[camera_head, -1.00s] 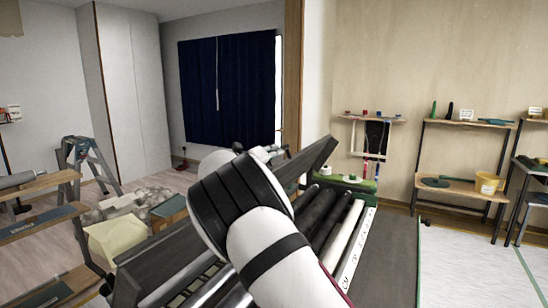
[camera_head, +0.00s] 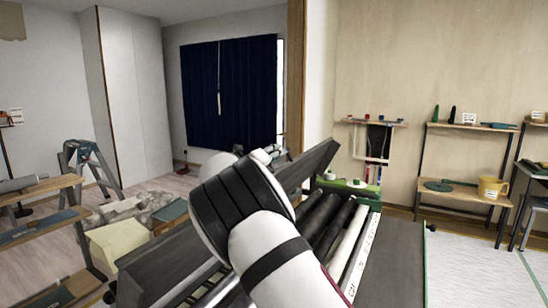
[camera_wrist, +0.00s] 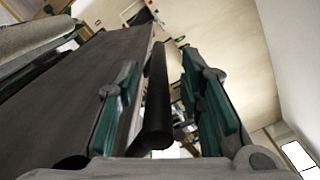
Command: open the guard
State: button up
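The paster's guard appears to be the dark flat panel (camera_head: 314,164), which stands tilted above the rollers in the head view. In the wrist view a broad grey panel (camera_wrist: 75,95), probably the same guard, fills the left side. A black bar (camera_wrist: 156,95) runs along its edge. My gripper (camera_wrist: 162,85) has its two green-padded fingers apart, one on each side of the bar. The left finger overlaps the panel in the picture; I cannot tell whether it touches. In the head view my arm hides my gripper and part of the machine.
Dark and pale rollers (camera_head: 335,230) lie right of my arm. A wooden shelf rack (camera_head: 45,215) stands at the left, with a stepladder (camera_head: 85,160) behind it. A shelf with a yellow bucket (camera_head: 492,187) is at the right wall. The white floor sheet (camera_head: 470,270) looks clear.

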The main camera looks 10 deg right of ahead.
jog(key=v, duration=1.2)
